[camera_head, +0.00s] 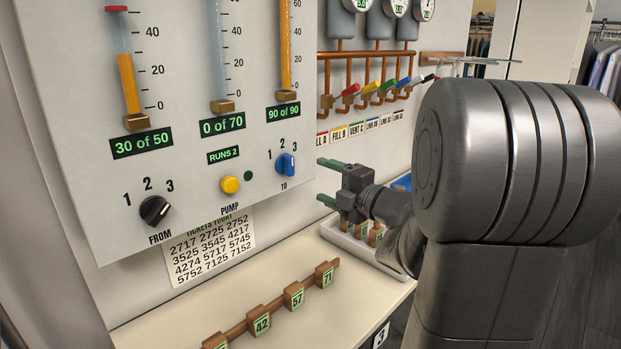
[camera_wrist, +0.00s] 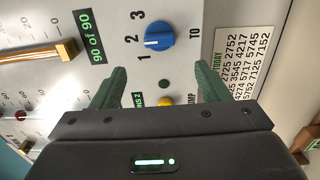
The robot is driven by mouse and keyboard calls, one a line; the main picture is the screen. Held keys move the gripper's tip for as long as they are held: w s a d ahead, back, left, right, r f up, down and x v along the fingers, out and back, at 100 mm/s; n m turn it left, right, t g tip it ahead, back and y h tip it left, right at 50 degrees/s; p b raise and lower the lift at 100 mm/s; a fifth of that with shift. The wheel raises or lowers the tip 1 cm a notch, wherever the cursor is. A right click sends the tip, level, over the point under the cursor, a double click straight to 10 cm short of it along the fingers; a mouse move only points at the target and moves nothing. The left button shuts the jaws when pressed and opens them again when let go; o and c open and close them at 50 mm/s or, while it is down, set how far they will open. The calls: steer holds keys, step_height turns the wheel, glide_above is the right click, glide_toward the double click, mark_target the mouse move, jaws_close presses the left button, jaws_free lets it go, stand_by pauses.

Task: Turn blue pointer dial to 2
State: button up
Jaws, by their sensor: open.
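The blue pointer dial (camera_head: 285,165) sits on the panel's lower right, above the label TO, with 1, 2 and 3 around it. In the wrist view the blue dial (camera_wrist: 160,36) shows a white line on the side facing the numbers. The line looks directed roughly at the 2, but the exact setting is hard to tell. My gripper (camera_head: 327,182) is open and empty, to the right of the dial in the head view. In the wrist view my gripper's green fingers (camera_wrist: 162,72) are spread, with the dial beyond their tips and apart from them.
A black FROM dial (camera_head: 154,210) and a yellow PUMP button (camera_head: 230,184) share the panel. A ticket sheet (camera_head: 208,247) hangs below. A shelf (camera_head: 285,325) carries a wooden rail of numbered blocks (camera_head: 294,295). Pipes with coloured valve handles (camera_head: 370,88) stand right of the panel.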

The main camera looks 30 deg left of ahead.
mark_target(292, 167)
steer(key=shift+v, duration=1.15)
steer(key=p+x, duration=0.1)
steer(key=x, duration=1.3)
steer(key=shift+d, duration=0.15)
